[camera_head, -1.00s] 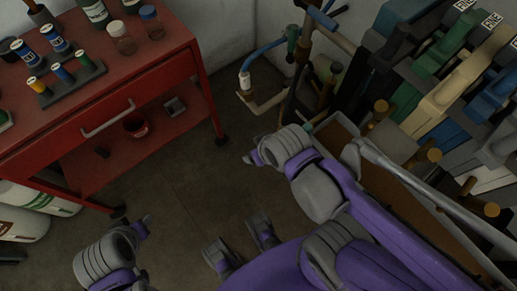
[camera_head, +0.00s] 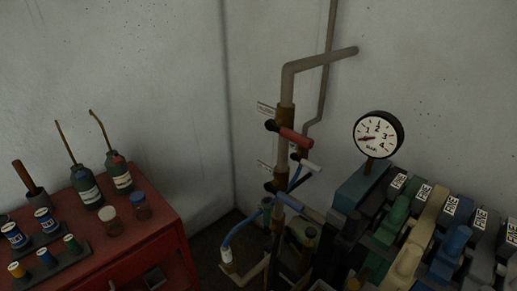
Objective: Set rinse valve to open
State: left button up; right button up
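A vertical brass and grey pipe (camera_head: 286,118) stands in the room corner with several lever valves on it. A red lever (camera_head: 293,138) is on top, pointing right and slightly down. Below it is a pale grey lever (camera_head: 309,164), also pointing right. Lower down is a blue lever (camera_head: 289,201). Two small tags, an upper tag (camera_head: 268,108) and a lower tag (camera_head: 265,167), hang left of the pipe. Their text is too small to read, so I cannot tell which lever is the rinse valve. Neither of my grippers is in view.
A red cart (camera_head: 146,250) with bottles and jars stands at the left. A round pressure gauge (camera_head: 378,134) rises behind a row of coloured blocks with "FINE" labels at the right. A blue hose (camera_head: 243,228) curves beside the pipe's lower part. Bare wall surrounds the upper pipe.

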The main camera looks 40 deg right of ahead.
aim_at(308, 164)
jog(key=z, duration=1.8)
jog(key=i+j, duration=0.15)
jog(key=j, duration=0.2)
jog(key=i+j, duration=0.1)
jog(key=j, duration=0.25)
jog(key=i+j, duration=0.15)
jog(key=j, duration=0.2)
jog(key=i+j, duration=0.15)
jog(key=j, duration=0.25)
jog(key=i+j, duration=0.1)
jog(key=j, duration=0.25)
jog(key=i, duration=0.15)
